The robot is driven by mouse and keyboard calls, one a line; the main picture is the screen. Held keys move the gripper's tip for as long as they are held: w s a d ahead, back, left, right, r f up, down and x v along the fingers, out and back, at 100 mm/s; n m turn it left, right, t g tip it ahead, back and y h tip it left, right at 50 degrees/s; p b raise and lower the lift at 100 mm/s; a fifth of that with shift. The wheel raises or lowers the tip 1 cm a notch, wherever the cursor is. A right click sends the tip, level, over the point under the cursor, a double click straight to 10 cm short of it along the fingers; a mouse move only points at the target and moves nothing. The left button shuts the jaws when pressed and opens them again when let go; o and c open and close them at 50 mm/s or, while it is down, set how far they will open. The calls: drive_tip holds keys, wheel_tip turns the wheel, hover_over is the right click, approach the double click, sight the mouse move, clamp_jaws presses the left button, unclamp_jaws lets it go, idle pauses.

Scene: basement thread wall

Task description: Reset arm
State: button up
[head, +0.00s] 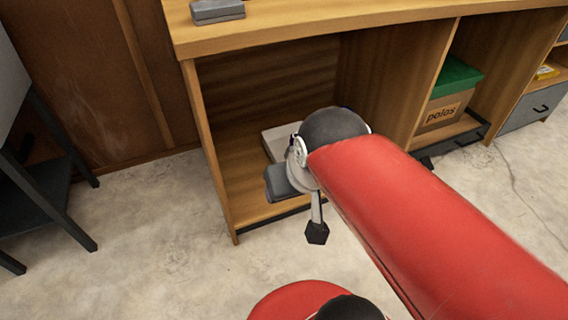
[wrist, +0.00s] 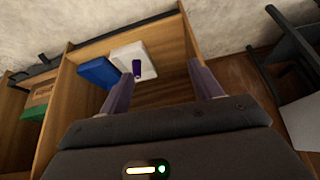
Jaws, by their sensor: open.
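My gripper (wrist: 160,72) shows in the wrist view with its two purplish fingers spread wide apart. Nothing is held between them. The fingers point into an open wooden shelf bay, where a white box (wrist: 143,53) and a blue box (wrist: 98,72) lie behind the left finger. In the head view my red arm reaches across to the bay and hides most of the gripper and part of the bay. The white box (head: 279,139) shows partly there.
The wooden shelf unit (head: 300,30) has a grey object (head: 217,11) on top. A green-lidded box (head: 455,78) marked "polos" sits in the right bay. A dark-legged stand (head: 60,150) is at left. The concrete floor (head: 150,250) in front is clear.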

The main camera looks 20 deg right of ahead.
drive_tip(key=shift+s+d+r, duration=0.1)
drive_tip(key=shift+s, duration=0.4)
wheel_tip(320, 180, up, 8)
drive_tip(key=p, duration=0.8)
drive_tip(key=shift+r, duration=0.25)
